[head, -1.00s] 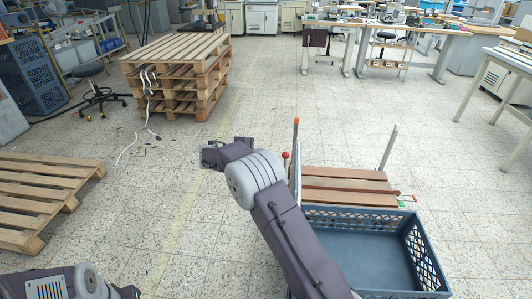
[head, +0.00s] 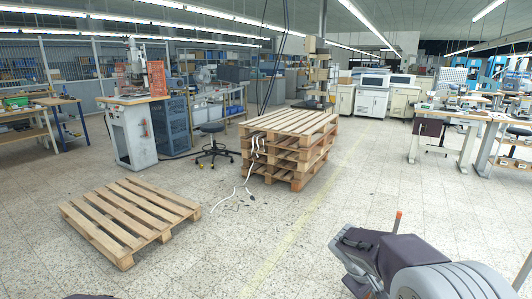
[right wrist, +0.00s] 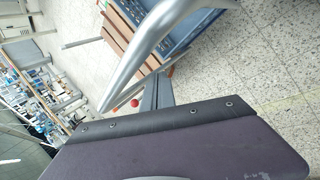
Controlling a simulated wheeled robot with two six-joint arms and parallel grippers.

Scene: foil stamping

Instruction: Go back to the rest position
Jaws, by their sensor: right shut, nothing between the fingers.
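My right arm reaches in at the lower right of the head view. Its right gripper (head: 350,246) is shut and empty above the floor. Only a thin dark sliver of my left arm shows at the bottom edge of the head view. My left gripper is out of view.
A silver tube (right wrist: 150,52) crosses close by in the right wrist view, near wooden slats (right wrist: 126,42), a blue crate (right wrist: 183,28) and a red knob (right wrist: 133,103).

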